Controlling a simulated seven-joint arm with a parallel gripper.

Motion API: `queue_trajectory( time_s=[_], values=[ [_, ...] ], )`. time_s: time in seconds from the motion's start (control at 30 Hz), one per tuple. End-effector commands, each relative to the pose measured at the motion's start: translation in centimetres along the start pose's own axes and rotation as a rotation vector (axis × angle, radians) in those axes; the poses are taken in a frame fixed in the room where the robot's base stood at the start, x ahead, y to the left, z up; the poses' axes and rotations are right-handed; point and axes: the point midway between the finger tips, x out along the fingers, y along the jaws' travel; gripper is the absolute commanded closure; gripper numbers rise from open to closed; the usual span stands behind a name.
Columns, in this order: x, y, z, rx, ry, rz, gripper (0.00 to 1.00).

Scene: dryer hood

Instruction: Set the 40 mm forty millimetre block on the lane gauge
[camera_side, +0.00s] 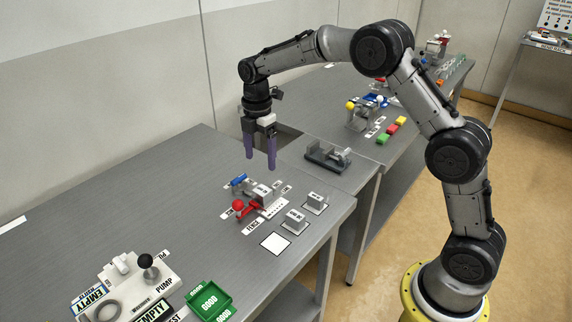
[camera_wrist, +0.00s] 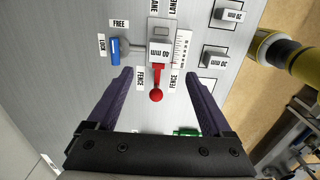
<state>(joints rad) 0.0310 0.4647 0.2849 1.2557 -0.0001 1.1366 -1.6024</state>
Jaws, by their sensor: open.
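The lane gauge (camera_side: 274,208) sits on the grey bench, with a scale strip (camera_wrist: 182,48) beside its lane. A grey block (camera_side: 262,191) stands in it; its label in the wrist view (camera_wrist: 160,52) seems to read 60 mm. Two more grey blocks stand on pads to its right: a nearer one (camera_side: 295,217), whose label is hard to read, and a farther one (camera_side: 316,200), which seems to read 20 mm in the wrist view (camera_wrist: 230,15). I cannot tell for sure which is the 40 mm block. My gripper (camera_side: 261,163) is open and empty, above and behind the gauge.
A red-knobbed lever (camera_side: 239,205) and a blue lever (camera_side: 238,180) are on the gauge. An empty white pad (camera_side: 275,243) lies in front. A pump panel (camera_side: 135,280) and green tray (camera_side: 210,300) are at front left. A dark fixture (camera_side: 327,156) stands behind right.

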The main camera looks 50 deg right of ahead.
Motion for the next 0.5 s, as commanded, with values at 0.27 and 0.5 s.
queue_trajectory(
  time_s=[0.27,0.5],
  values=[
    [-2.4,-1.4,-0.1,0.077,0.000,0.031,0.16],
    [-9.8,-9.2,-0.7,0.453,0.031,0.151,0.16]
  ],
)
